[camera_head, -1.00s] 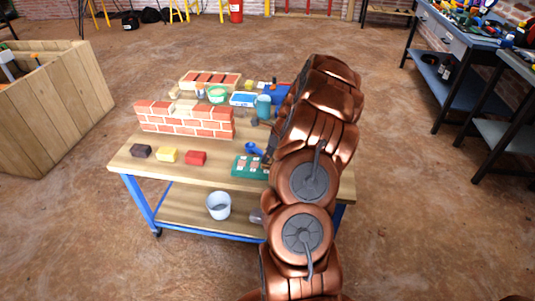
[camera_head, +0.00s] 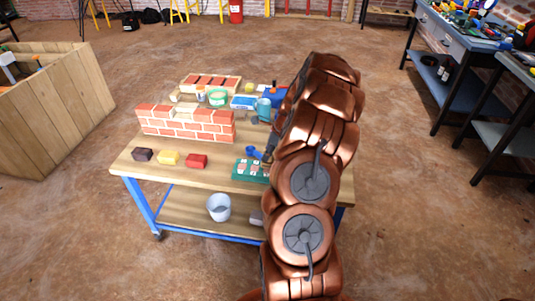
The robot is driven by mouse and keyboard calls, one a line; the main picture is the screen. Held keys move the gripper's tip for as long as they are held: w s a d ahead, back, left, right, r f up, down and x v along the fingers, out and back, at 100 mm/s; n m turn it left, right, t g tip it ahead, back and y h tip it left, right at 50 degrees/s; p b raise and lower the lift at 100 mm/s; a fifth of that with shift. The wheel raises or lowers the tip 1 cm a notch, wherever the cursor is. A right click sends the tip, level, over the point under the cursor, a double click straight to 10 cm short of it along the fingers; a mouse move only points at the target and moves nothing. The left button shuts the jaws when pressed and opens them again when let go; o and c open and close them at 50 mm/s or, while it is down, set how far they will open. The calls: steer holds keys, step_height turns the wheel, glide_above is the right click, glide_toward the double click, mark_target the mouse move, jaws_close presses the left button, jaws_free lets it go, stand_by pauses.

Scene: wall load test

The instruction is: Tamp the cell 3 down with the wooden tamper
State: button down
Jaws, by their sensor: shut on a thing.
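A green tray (camera_head: 239,176) with several small cells, some pale or pinkish inside, lies at the front right of the workbench. I cannot read which one is cell 3. My gripper (camera_head: 268,157) is a small dark shape at the tray's right back side, mostly hidden by my copper arm. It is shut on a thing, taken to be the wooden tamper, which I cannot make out. Whether it touches a cell is hidden. A blue scoop-like tool (camera_head: 254,152) sits at the tray's back edge.
A low brick wall (camera_head: 190,128) stands at the bench's left. Dark (camera_head: 142,154), yellow (camera_head: 168,158) and red (camera_head: 196,161) blocks lie in front. A bucket (camera_head: 218,207) is on the lower shelf.

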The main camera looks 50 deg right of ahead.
steer(key=shift+r+p, duration=1.25)
steer(key=shift+r, duration=0.9)
